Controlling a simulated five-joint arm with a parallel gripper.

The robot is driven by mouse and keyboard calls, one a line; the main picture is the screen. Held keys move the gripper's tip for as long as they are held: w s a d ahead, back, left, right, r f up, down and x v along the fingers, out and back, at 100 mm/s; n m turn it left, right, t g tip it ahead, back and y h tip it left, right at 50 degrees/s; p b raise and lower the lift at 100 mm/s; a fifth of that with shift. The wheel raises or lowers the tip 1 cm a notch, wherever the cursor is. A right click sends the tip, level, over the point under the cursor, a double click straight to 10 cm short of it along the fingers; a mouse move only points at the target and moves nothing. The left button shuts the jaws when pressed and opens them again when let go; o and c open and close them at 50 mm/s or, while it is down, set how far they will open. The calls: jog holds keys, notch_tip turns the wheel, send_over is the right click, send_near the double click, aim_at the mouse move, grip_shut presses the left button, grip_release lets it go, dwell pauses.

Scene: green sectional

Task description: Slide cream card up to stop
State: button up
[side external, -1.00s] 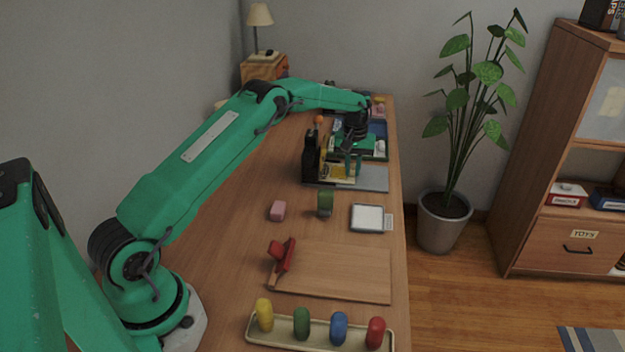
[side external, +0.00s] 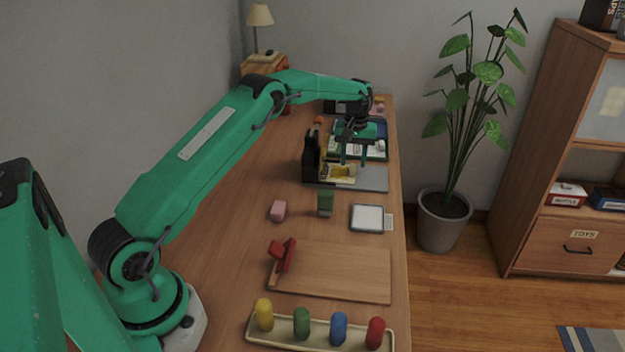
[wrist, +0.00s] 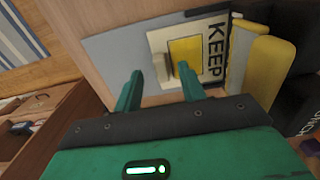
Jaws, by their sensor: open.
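The cream card (wrist: 159,40) lies flat on a grey board (wrist: 113,50), with a yellow block or patch (wrist: 186,56) on it. In the side external view, the yellow part (side external: 341,171) shows on the left half of the grey board (side external: 373,179). A pale strip lettered KEEP (wrist: 214,50) borders the card on its right in the wrist view. My gripper (wrist: 160,70) is open, its fingertips over the card's near left side, with a small pale upright piece (wrist: 161,68) appearing between them. I cannot tell whether either fingertip touches it. In the side external view my gripper (side external: 354,163) is above the board.
A black upright holder (side external: 311,162) stands at the board's left end. A green block (side external: 325,203), a pink block (side external: 278,211) and a white-topped pad (side external: 367,217) lie nearer the camera.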

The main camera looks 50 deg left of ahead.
notch_tip(320, 180, up, 4)
jog(key=shift+r, duration=0.3)
jog(key=shift+s+d+r, duration=0.1)
jog(key=shift+r, duration=0.2)
jog(key=s+d+r+m+t, duration=0.1)
jog(key=s+d+r+m, duration=0.1)
jog(key=s+d+r, duration=0.5)
jog(key=s+d+r+m+t, duration=0.2)
jog(key=s+d+r, duration=0.1)
jog(key=s+r, duration=0.75)
jog(key=s+d+f+m+t, duration=0.1)
jog(key=s+d+m, duration=0.1)
jog(key=s, duration=0.9)
jog(key=s+d+f+m+t, duration=0.1)
jog(key=s+d+m, duration=0.2)
jog(key=s, duration=0.7)
jog(key=shift+s+d+f+t, duration=0.3)
jog(key=shift+s+d+f, duration=0.05)
jog(key=shift+d+f, duration=0.1)
